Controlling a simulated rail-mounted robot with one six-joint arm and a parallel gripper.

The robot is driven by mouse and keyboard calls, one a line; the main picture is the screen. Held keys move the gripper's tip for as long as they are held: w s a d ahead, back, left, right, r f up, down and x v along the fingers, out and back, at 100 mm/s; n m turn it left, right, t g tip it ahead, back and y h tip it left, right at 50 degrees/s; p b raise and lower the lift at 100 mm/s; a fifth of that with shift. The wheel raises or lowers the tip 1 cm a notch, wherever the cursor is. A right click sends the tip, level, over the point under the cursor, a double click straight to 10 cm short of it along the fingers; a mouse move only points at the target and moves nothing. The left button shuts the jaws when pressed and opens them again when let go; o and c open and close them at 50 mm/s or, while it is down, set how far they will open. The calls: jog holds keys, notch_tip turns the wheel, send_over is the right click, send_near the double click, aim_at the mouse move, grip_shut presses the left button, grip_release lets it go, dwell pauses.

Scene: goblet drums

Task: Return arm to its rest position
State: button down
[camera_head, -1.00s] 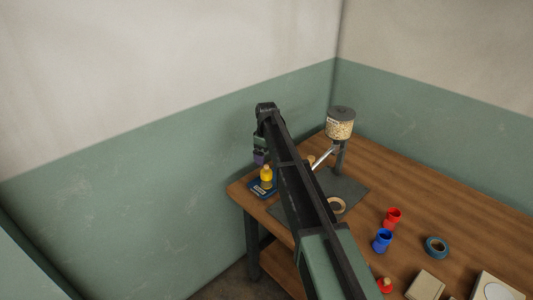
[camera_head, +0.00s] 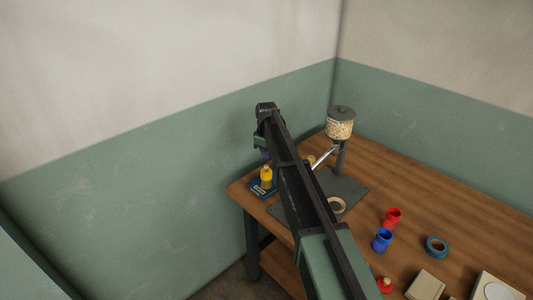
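My arm reaches forward over the table's left end, its elbow raised near the wall corner. My gripper (camera_head: 264,152) hangs at the far end of the arm, small and mostly hidden behind the arm's links. I cannot see whether its fingers are open or shut. Below it, a yellow goblet drum (camera_head: 266,175) stands on a dark blue scale (camera_head: 259,190) at the table's left corner, apart from the arm as far as I can see. A red goblet drum (camera_head: 393,216) and a blue goblet drum (camera_head: 382,240) stand on the wooden table (camera_head: 440,205) to the right.
A dispenser with a jar of pale grains (camera_head: 340,128) stands on a grey mat (camera_head: 349,188) behind my arm. A tan ring (camera_head: 337,206), a teal tape roll (camera_head: 437,247), a red item (camera_head: 385,285) and boxes (camera_head: 426,286) lie on the table. Walls close the corner behind.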

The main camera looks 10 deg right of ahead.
aim_at(266, 166)
jog(key=shift+f, duration=0.2)
dwell(0.6)
jog(key=shift+f+b, duration=2)
jog(key=shift+b, duration=0.2)
jog(key=shift+r, duration=0.1)
jog(key=shift+r, duration=0.1)
notch_tip(266, 166, up, 7)
jog(key=p, duration=0.7)
